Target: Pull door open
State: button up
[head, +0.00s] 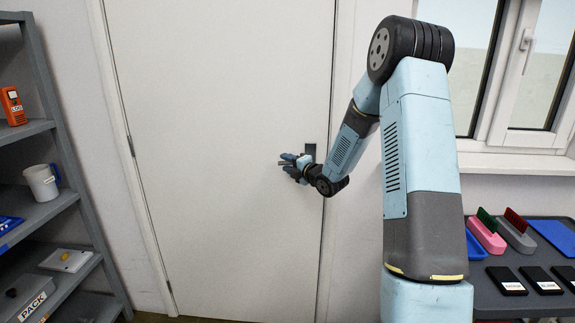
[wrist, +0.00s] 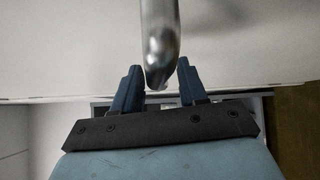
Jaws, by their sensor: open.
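The white door (head: 215,110) fills the middle of the head view and looks closed in its frame. A dark plate (head: 310,150) sits near its right edge, just beside my gripper (head: 287,162). In the wrist view, a shiny metal door handle (wrist: 160,40) comes down from the top, and its rounded end lies between the two blue fingers of my gripper (wrist: 159,68). The fingers are open, with a gap on each side of the handle. In the head view my gripper and wrist hide most of the handle.
A grey shelf unit (head: 62,205) with a cup (head: 42,182) and an orange device (head: 12,105) stands at left. At right, a dark table (head: 480,268) with brushes and black boxes stands below a window (head: 530,75). The door's left part is unobstructed.

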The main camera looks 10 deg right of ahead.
jog(key=shift+w, duration=0.1)
jog(key=shift+c, duration=0.2)
grip_shut()
dwell(0.5)
